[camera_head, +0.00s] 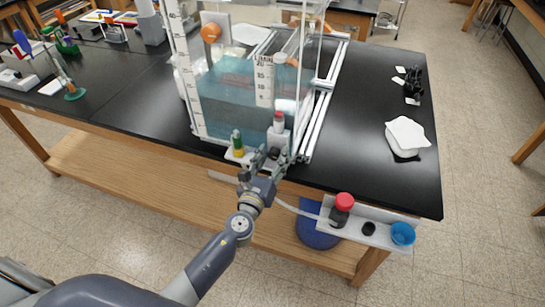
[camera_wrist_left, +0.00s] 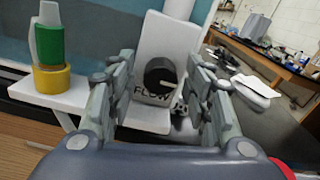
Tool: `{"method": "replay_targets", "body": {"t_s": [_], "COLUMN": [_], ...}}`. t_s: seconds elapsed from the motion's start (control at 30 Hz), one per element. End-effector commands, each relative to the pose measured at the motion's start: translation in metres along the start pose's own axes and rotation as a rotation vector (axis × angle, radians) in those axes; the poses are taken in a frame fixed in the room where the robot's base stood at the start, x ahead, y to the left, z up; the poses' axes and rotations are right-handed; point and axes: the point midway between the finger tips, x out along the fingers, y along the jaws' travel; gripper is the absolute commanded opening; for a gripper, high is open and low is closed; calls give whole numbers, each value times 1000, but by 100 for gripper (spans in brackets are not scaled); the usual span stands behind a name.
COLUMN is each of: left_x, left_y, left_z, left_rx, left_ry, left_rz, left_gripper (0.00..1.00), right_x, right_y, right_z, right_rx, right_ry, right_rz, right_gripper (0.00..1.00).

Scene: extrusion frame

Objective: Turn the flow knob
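The flow knob (camera_wrist_left: 159,74) is black and sits on a white panel (camera_wrist_left: 168,42) marked "FLOW", near the middle of the left wrist view. In the head view the panel is at the front of the water tank (camera_head: 235,105), and the knob is small and partly hidden by the fingers. My left gripper (camera_head: 270,158) is at the table's front edge, pointing at the panel. In the left wrist view its fingers (camera_wrist_left: 162,85) are apart, one on each side of the knob. A gap shows between each finger and the knob. My right gripper is not in view.
A green and white piece in a yellow ring (camera_wrist_left: 50,55) stands on a white ledge just left of the fingers. A front shelf (camera_head: 375,224) holds a red-capped bottle (camera_head: 342,209) and a blue cup (camera_head: 403,234). The black tabletop (camera_head: 360,120) right of the tank is mostly clear.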

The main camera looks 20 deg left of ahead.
Motion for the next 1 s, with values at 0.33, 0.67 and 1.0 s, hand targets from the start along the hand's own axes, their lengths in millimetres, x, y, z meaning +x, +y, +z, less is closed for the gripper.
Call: {"method": "replay_targets", "body": {"t_s": [0.33,0.67,1.0], "left_x": [0,0,0], "left_y": [0,0,0], "left_z": [0,-2,-2], "left_rx": [-1,-90,-368], "left_ry": [0,0,-1], "left_rz": [0,1,1], "left_gripper": [3,4,4], "right_x": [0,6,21], "right_y": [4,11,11], "right_z": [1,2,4], "right_rx": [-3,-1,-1], "right_ry": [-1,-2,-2], "right_rz": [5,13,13], "right_gripper": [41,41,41]}}
